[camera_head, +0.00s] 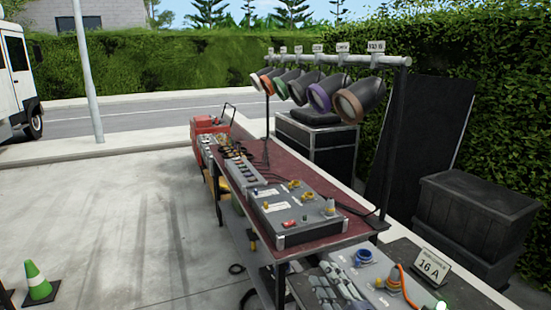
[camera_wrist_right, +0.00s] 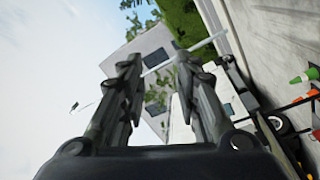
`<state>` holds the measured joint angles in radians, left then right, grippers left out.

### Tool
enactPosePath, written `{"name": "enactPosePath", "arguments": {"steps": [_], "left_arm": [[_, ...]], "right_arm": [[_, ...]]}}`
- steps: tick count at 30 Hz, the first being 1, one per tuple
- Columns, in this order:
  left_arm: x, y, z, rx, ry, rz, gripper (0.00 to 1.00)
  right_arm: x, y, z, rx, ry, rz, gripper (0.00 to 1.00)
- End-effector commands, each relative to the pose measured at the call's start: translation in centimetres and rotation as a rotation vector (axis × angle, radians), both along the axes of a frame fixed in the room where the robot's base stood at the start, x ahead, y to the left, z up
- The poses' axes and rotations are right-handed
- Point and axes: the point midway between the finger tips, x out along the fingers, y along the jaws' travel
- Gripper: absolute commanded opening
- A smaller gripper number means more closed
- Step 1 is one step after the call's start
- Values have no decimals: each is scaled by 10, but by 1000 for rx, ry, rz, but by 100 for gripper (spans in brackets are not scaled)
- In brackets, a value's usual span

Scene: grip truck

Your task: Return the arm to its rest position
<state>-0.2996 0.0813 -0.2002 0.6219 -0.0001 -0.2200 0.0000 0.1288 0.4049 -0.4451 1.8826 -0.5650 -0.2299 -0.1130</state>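My right gripper (camera_wrist_right: 157,62) fills the middle of the right wrist view. Its two dark fingers stand apart, with a pale building and sky showing between them. It is open and holds nothing. The right wrist view is tilted and looks outward, away from the table. I cannot clearly make out either gripper in the head view. My left gripper does not show in either view.
A long dark red table (camera_head: 330,218) carries a grey control box (camera_head: 290,212). Stage lamps hang from a rail (camera_head: 340,58) above it. A lower table with a "16 A" sign (camera_head: 431,265) is at front right. A green cone (camera_head: 37,281) stands left on open pavement.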

Motion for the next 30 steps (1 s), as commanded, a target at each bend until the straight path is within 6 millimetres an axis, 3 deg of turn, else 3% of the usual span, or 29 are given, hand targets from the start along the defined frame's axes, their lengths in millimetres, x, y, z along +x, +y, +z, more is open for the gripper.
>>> {"name": "enactPosePath", "arguments": {"steps": [5, 8, 12, 15, 21, 28, 30], "left_arm": [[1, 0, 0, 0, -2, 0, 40], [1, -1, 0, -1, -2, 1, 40], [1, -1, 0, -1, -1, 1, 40], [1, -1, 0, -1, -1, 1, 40], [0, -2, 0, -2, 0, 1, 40], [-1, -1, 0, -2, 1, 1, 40], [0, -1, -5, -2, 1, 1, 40]], "right_arm": [[-41, -43, -59, 226, 312, -228, 30], [-76, -62, -96, 331, 500, -347, 30], [-141, -81, -145, 454, 773, -500, 30], [-188, -87, -169, 513, 942, -587, 30], [-267, -89, -195, 580, 1199, -703, 30], [-344, -85, -204, 618, 1433, -797, 30], [-337, -85, -226, 612, 1435, -799, 30]]}}
